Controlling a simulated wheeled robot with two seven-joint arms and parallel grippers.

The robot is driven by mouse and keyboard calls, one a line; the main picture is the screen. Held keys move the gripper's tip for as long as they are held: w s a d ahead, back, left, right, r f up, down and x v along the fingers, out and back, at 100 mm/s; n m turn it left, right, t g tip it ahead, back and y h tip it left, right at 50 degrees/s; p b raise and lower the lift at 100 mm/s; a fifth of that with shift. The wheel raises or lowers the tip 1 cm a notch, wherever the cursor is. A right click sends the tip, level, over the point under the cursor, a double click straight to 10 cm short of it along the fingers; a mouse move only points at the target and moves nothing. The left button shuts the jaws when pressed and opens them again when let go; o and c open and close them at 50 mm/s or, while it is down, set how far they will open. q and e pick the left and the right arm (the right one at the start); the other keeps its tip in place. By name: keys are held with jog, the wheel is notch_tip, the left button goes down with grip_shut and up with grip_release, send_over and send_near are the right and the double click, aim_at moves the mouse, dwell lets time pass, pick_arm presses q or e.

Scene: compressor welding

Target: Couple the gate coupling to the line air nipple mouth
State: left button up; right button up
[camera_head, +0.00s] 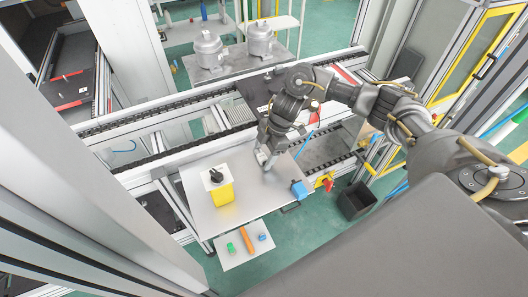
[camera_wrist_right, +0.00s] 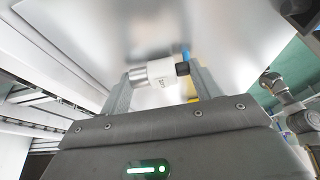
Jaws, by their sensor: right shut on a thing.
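My right gripper (camera_head: 263,157) is low over the right part of the grey metal table. In the right wrist view the same gripper (camera_wrist_right: 160,80) has its fingers on either side of a small cylinder, which I take to be the gate coupling (camera_wrist_right: 160,71). It has a silver end at left, a white labelled middle and a black end at right. It lies crosswise between the fingertips and is too small to make out in the head view. I cannot pick out the line air nipple mouth for certain. My left gripper is not in view.
A red and yellow fitting (camera_head: 326,182) is beyond that edge, above a black bin (camera_head: 356,201). A conveyor rail (camera_head: 190,142) runs behind.

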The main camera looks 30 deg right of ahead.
aim_at(262, 154)
jog(key=shift+f, duration=0.1)
jog(key=shift+f, duration=0.15)
jog(key=o, duration=1.2)
jog(key=v, duration=0.1)
jog(key=b+v, duration=0.1)
jog(key=v, duration=0.1)
jog(key=b+v, duration=0.1)
jog(key=shift+w+r, duration=0.3)
jog(key=shift+r, duration=0.1)
jog(key=v, duration=0.6)
